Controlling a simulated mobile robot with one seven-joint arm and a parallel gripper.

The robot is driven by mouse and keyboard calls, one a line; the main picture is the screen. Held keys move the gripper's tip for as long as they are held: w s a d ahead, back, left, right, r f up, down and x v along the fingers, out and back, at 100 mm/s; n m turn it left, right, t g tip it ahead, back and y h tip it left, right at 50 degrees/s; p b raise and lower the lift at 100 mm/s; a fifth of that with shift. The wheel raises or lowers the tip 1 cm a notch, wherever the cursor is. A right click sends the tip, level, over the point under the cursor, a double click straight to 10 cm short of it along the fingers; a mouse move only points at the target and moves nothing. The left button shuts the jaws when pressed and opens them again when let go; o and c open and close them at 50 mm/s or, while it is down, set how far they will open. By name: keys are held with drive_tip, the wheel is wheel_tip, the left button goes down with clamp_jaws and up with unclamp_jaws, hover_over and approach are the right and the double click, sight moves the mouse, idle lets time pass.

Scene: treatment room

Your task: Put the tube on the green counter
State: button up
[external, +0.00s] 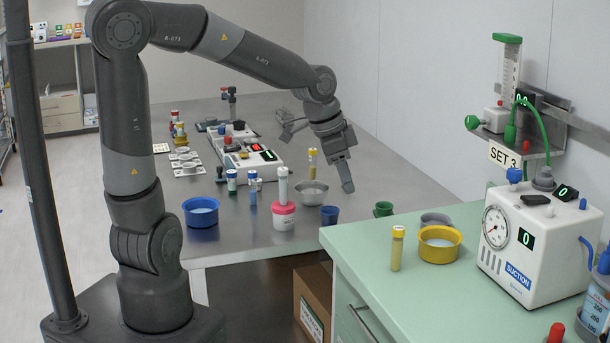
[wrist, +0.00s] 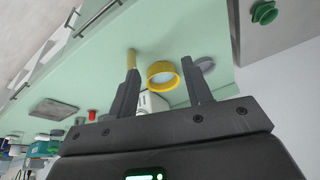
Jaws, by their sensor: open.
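A tube with a yellow cap (external: 397,248) stands upright on the green counter (external: 375,295), just left of a yellow bowl (external: 440,245). It also shows in the wrist view as a yellow tube (wrist: 131,58), behind the tip of one finger. A second yellow-capped tube (external: 312,163) stands on the grey table behind a metal bowl. My gripper (external: 346,186) is in the air over the grey table, left of and behind the counter. In the wrist view my gripper (wrist: 162,67) has its fingers spread, with nothing held between them.
A green cup (external: 383,209), blue cup (external: 329,215) and metal bowl (external: 311,193) stand near my gripper. A pink-lidded jar (external: 284,216) and blue bowl (external: 201,212) are further left. A suction unit (external: 530,240) fills the counter's right side. The counter's front left is clear.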

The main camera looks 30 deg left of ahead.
drive_tip(key=s+a+r+n+t+y, duration=0.1)
drive_tip(key=a+n, duration=0.5)
drive_tip(key=a, duration=0.8)
drive_tip(key=s+a+r+n+t+y, duration=0.2)
drive_tip(key=s+a+r+n, duration=0.2)
drive_tip(key=a, duration=1)
drive_tip(key=shift+s+n, duration=1)
drive_tip(key=shift+n, duration=0.2)
